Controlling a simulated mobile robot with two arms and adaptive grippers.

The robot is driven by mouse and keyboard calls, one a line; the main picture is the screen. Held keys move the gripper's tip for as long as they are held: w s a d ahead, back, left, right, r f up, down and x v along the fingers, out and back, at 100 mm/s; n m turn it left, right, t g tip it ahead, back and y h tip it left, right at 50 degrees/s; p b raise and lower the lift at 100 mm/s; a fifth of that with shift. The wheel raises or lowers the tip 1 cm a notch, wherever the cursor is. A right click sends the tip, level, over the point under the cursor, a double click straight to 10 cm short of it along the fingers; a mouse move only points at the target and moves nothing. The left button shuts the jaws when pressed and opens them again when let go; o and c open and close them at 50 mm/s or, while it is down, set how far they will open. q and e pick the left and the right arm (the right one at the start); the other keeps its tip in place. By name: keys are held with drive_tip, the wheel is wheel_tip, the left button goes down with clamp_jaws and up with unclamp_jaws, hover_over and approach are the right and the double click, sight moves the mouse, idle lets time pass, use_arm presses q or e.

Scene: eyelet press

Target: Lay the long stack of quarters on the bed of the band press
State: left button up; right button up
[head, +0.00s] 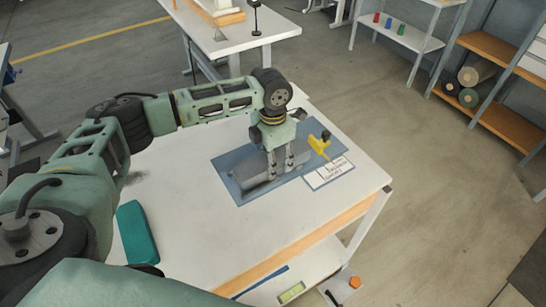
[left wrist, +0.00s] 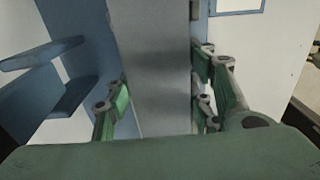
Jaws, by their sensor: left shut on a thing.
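My left gripper (head: 279,172) points down over the blue mat (head: 228,184) on the white table. It is shut on a long grey block (left wrist: 160,75), which runs between the green-padded fingers (left wrist: 160,108) in the left wrist view. The grey block (head: 256,173) also shows in the head view, low over or on the mat, partly behind the fingers. I cannot tell whether it is the stack of quarters or touches the mat. A yellow tool-like piece (head: 319,146) with a dark top stands just right of the gripper. I cannot make out the press bed for sure. My right gripper is out of view.
A white printed card (head: 328,173) lies at the mat's right edge. A teal case (head: 137,232) lies on the table's left. The table front (head: 270,236) is clear. A second table (head: 235,38) and shelves (head: 497,62) stand farther back.

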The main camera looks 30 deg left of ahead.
use_arm(q)
drive_tip(key=shift+r, duration=0.1)
drive_tip(key=o, duration=1.3)
drive_tip(key=shift+o, duration=1)
